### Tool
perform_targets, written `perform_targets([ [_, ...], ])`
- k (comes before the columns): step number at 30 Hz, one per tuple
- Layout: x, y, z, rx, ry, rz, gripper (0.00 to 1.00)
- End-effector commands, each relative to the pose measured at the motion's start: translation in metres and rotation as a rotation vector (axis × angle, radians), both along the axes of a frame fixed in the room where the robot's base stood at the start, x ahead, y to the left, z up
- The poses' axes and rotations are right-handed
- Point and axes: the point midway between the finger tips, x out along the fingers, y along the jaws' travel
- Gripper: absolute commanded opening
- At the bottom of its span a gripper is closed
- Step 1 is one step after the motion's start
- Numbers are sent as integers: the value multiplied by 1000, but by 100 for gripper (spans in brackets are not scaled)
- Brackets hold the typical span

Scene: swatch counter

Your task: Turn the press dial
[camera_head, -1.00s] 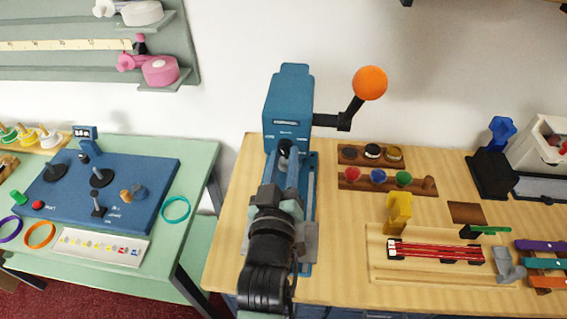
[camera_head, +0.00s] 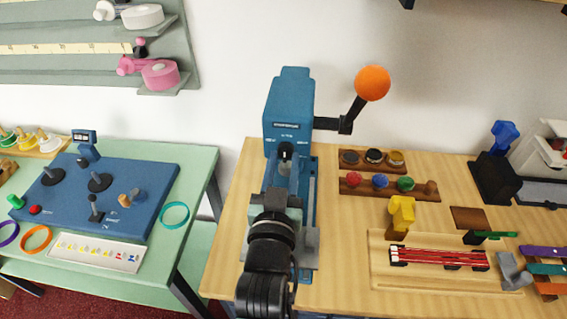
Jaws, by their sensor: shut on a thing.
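The blue press (camera_head: 289,100) stands upright at the back of the wooden counter, left of centre. A small dark knob with a light tip, the press dial (camera_head: 286,151), sits low on its front, under small white markings. My arm comes in from the bottom edge, and my gripper (camera_head: 284,168) lies in front of the press, reaching toward the dial. It is shut on the dial, though the fingertips are small and the contact is hard to make out. My gripper's body hides part of the press base.
A lever with an orange ball (camera_head: 373,83) juts right from the press. Racks of coloured stamps (camera_head: 380,183), a yellow block (camera_head: 401,213) and a wooden tray (camera_head: 380,273) lie to the right. A green table (camera_head: 196,165) with a blue panel stands left, across a gap.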

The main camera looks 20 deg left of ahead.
Motion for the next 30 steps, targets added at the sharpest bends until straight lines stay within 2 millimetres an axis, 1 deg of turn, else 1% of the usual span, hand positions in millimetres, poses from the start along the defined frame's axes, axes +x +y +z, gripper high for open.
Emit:
perform_targets([
  [6,0,0,0,-1,1,0,0],
  [7,0,0,0,-1,1,0,40],
  [11,0,0,0,-1,1,0,63],
  [20,-1,0,0,-2,0,0,64],
  [23,-5,-1,-1,-1,1,0,64],
  [26,-16,-4,-2,0,1,0,64],
  [30,-40,-11,-4,-1,4,1,64],
])
